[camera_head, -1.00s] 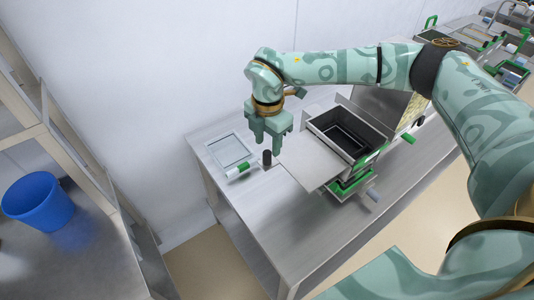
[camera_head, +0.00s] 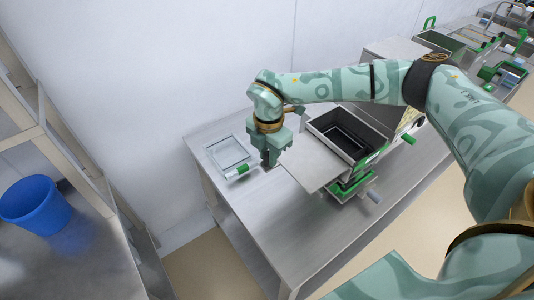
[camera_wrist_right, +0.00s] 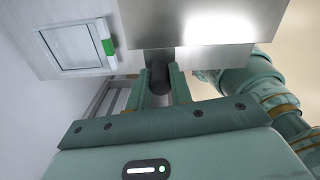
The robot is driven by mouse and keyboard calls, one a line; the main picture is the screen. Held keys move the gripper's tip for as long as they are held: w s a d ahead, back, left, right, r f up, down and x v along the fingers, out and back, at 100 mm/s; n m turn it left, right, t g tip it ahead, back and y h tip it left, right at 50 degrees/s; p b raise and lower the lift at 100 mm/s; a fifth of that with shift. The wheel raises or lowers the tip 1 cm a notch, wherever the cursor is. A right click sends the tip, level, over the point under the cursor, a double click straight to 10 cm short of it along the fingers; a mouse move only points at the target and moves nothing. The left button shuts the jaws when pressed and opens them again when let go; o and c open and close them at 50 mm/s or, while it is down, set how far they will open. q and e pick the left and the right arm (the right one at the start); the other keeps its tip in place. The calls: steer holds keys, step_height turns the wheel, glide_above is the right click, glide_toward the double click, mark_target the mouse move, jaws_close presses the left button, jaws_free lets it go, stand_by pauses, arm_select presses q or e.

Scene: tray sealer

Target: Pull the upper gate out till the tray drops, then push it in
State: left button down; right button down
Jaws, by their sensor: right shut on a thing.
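The upper gate (camera_head: 312,163) is a flat metal plate sticking out to the left of the sealer's stack. It also shows in the right wrist view (camera_wrist_right: 200,28). A black tray (camera_head: 346,130) sits in the top of the stack, above the inner part of the gate. My right gripper (camera_head: 269,163) is shut on the gate's dark knob (camera_wrist_right: 160,75) at the plate's outer end. In the head view the fingers hide the knob. My left gripper is not in view.
A framed glass panel (camera_head: 228,153) with a green and white handle (camera_head: 237,172) lies on the metal table (camera_head: 262,215) left of my right gripper. A green-trimmed lower part (camera_head: 350,185) sits under the stack. A blue bucket (camera_head: 36,204) stands far left.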

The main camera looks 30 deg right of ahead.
mark_target(309, 141)
steer(key=d, duration=0.4)
steer(key=w+d+p, duration=0.1)
steer(key=d, duration=0.4)
steer(key=w+d+p, duration=0.1)
steer(key=d, duration=0.4)
steer(key=shift+d+r, duration=0.1)
steer(key=shift+d, duration=0.05)
steer(key=c, duration=1.3)
jaws_free()
steer(key=shift+d, duration=0.15)
steer(key=shift+o, duration=0.2)
step_height(309, 141, up, 16)
steer(key=p, duration=0.3)
